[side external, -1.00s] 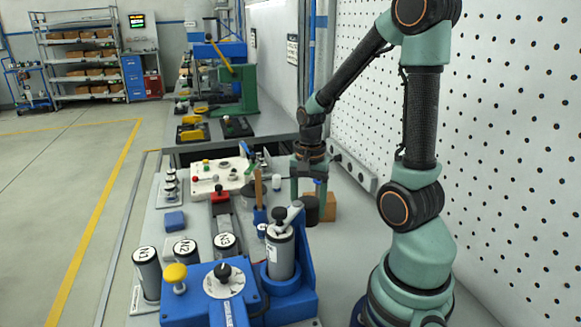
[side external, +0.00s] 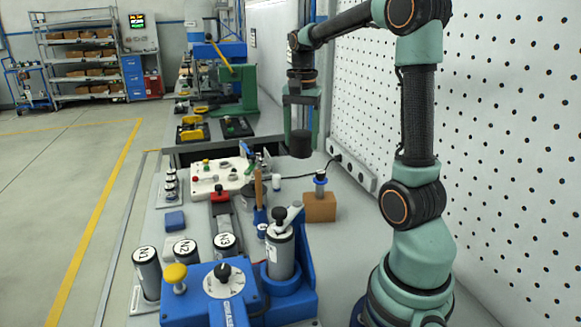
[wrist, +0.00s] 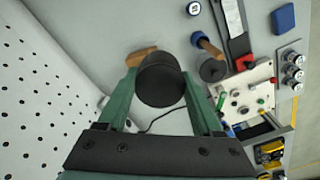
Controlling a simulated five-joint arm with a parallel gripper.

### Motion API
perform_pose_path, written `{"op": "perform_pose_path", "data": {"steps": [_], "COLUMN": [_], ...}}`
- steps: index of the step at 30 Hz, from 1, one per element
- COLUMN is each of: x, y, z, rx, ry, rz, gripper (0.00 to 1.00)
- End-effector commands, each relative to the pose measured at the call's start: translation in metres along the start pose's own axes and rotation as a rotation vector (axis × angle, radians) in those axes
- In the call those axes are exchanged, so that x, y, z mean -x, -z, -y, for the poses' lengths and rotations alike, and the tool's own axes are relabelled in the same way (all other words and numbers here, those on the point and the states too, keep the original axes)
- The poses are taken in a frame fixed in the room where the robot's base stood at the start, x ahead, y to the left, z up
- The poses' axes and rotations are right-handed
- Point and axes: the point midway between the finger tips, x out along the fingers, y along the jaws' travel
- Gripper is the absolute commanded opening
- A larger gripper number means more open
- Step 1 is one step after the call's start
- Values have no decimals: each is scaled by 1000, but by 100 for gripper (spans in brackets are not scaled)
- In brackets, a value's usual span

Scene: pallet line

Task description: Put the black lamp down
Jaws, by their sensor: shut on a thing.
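The black lamp is a dark, short cylinder (side external: 301,145) hanging between the green fingers of my gripper (side external: 301,125) in the side view. My gripper is shut on it and holds it clear above the grey bench, behind the brown block. In the wrist view the lamp (wrist: 161,82) fills the space between the two fingers, its round dark end facing the camera. The lamp hides part of the bench below it in that view.
A blue machine (side external: 222,295) stands in front. A pegboard wall (side external: 480,130) borders the right.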

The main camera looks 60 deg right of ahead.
Motion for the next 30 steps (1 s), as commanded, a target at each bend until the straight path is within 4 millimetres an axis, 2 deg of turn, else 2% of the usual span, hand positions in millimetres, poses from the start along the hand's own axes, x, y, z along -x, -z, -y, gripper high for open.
{"op": "perform_pose_path", "data": {"steps": [1,9,18,24,30], "x": [1,3,-11,-20,-28], "y": [15,83,153,181,191], "z": [5,24,28,25,23], "rx": [-4,1,4,8,9], "ry": [-1,-2,-1,0,0], "rz": [1,2,2,0,0], "gripper": [9,9,9,9,9]}}
